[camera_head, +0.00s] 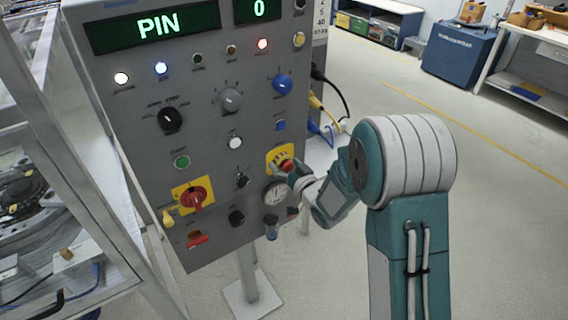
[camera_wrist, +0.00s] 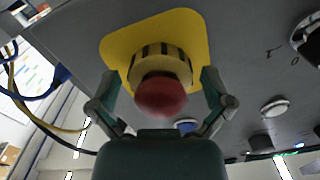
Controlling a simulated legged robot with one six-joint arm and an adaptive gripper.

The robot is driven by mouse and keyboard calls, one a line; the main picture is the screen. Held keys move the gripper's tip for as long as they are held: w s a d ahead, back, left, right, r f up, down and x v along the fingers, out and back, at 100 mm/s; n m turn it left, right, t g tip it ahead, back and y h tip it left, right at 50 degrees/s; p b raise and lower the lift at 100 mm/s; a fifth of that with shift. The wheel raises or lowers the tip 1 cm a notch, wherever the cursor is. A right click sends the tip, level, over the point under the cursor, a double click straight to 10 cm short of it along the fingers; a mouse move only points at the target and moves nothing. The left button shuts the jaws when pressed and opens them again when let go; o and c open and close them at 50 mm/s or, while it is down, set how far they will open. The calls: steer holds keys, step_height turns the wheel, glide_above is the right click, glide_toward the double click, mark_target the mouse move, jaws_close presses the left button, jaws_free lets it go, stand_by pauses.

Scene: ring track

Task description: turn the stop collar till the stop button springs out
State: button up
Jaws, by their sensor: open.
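The red stop button (camera_wrist: 160,97) sits in the middle of the stop collar (camera_wrist: 161,62), a pale yellow ring with black stripes on a yellow plate (camera_wrist: 118,45). In the head view the stop button (camera_head: 287,165) is at the panel's right edge, partly hidden by my gripper (camera_head: 293,177). In the wrist view my gripper (camera_wrist: 160,84) is open, with one finger on each side of the collar and button. I cannot tell whether the fingers touch the collar.
The grey control panel (camera_head: 215,135) carries several knobs and lamps. A red rotary switch (camera_head: 194,198) on another yellow plate is at lower left. Cables (camera_head: 322,105) hang behind the panel's right side.

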steer(key=c, duration=1)
steer(key=shift+n, duration=0.7)
steer(key=o, duration=1)
steer(key=v, duration=1.2)
